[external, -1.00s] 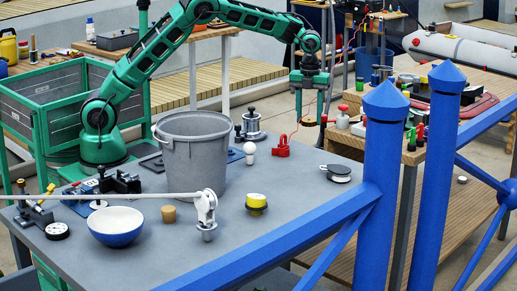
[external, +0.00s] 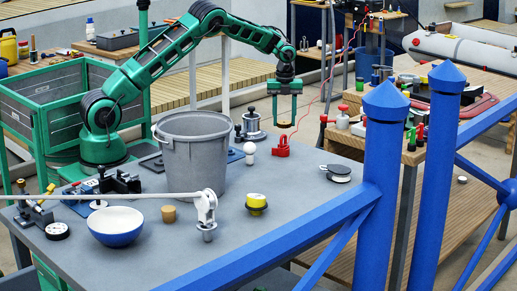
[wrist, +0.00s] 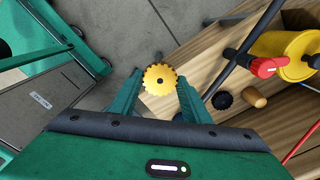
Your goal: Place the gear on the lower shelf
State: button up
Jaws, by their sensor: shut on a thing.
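The gear is a yellow toothed disc with a dark centre hole. In the wrist view the gear (wrist: 160,79) sits between the fingertips of my gripper (wrist: 157,86), which is shut on it. In the external view my gripper (external: 285,119) hangs fingers down beyond the grey bench, above and behind the red shackle. The gear (external: 285,124) is only a small yellowish edge there. A wooden lower shelf (external: 443,222) shows under the wooden workbench at the right, partly hidden by blue posts.
The grey bench (external: 290,190) carries a grey bucket (external: 193,150), a blue bowl (external: 117,228) and a red shackle (external: 281,147). Blue posts and rails (external: 381,185) stand in the right foreground. The wooden workbench top (external: 470,90) is crowded with tools and small parts.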

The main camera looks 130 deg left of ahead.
jog(key=w+f, duration=0.2)
jog(key=w, duration=0.1)
jog(key=w+f, duration=0.1)
jog(key=w, duration=0.2)
jog(key=w+d+f, duration=0.1)
jog(key=w+f, duration=0.1)
jog(key=w, duration=0.1)
jog(key=shift+w+f, duration=0.2)
jog(key=shift+f, duration=2.1)
jog(key=shift+f, duration=0.1)
jog(key=o, duration=1.2)
notch_tip(320, 180, up, 12)
jog(key=shift+r, duration=0.1)
